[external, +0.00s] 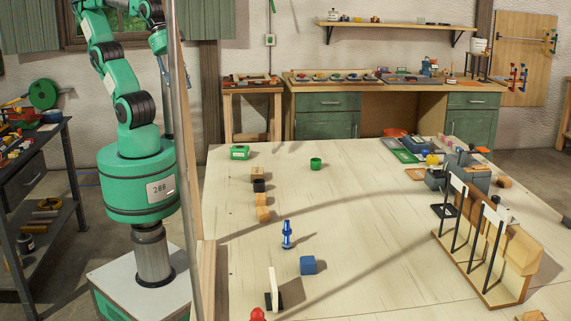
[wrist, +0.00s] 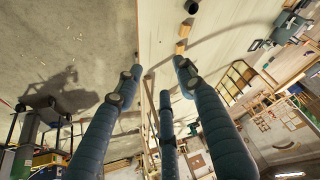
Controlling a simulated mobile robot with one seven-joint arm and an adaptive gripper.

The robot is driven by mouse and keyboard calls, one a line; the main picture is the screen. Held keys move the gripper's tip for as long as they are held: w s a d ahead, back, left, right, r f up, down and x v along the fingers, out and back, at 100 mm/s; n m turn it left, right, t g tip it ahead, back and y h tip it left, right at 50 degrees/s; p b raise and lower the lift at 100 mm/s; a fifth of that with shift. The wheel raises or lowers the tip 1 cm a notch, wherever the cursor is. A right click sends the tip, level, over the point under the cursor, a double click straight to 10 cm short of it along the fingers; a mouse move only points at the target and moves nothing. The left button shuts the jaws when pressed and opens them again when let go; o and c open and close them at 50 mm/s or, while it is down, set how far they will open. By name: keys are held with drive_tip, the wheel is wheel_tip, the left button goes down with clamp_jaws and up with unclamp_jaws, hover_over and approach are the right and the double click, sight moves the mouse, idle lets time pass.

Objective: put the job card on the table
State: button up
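I cannot tell for sure which thing is the job card. A white upright card-like piece (external: 272,287) stands in a small black base at the table's front left. More white slips (external: 458,185) show on the wooden rack at the right. The table (external: 350,205) is pale wood. My gripper (wrist: 160,80) has its dark fingers spread apart with nothing between them, over the table's edge in the wrist view. In the external view it is high at the upper left, partly hidden by a post.
On the table are a blue cube (external: 308,265), a blue figure-like piece (external: 287,235), a green cup (external: 316,163), a green box (external: 240,152) and several small blocks. A wooden rack (external: 481,270) stands at the right. The table's middle is mostly clear. A post (external: 187,200) stands beside my arm.

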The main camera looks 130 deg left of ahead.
drive_tip(key=w+d+r+m+g+p, duration=0.15)
drive_tip(key=w+r, duration=0.25)
drive_tip(key=w, duration=0.6)
drive_tip(key=w+d+r+m+p, duration=0.1)
drive_tip(key=w+d+r, duration=0.2)
drive_tip(key=w, duration=0.7)
drive_tip(key=w+d+r+m+g+p, duration=0.1)
drive_tip(key=w+d+r+p, duration=0.2)
drive_tip(key=w, duration=0.7)
drive_tip(key=m+g+p, duration=0.3)
drive_tip(key=m+p, duration=0.2)
drive_tip(key=m, duration=0.1)
hover_over(274, 291)
drive_tip(key=s+a, duration=0.3)
wheel_tip(274, 291, down, 31)
drive_tip(key=shift+s+d+r+n, duration=0.1)
drive_tip(key=shift+d+r+n, duration=0.05)
drive_tip(key=shift+d+n, duration=0.1)
drive_tip(key=shift+a+f, duration=0.1)
drive_tip(key=shift+f, duration=4.2)
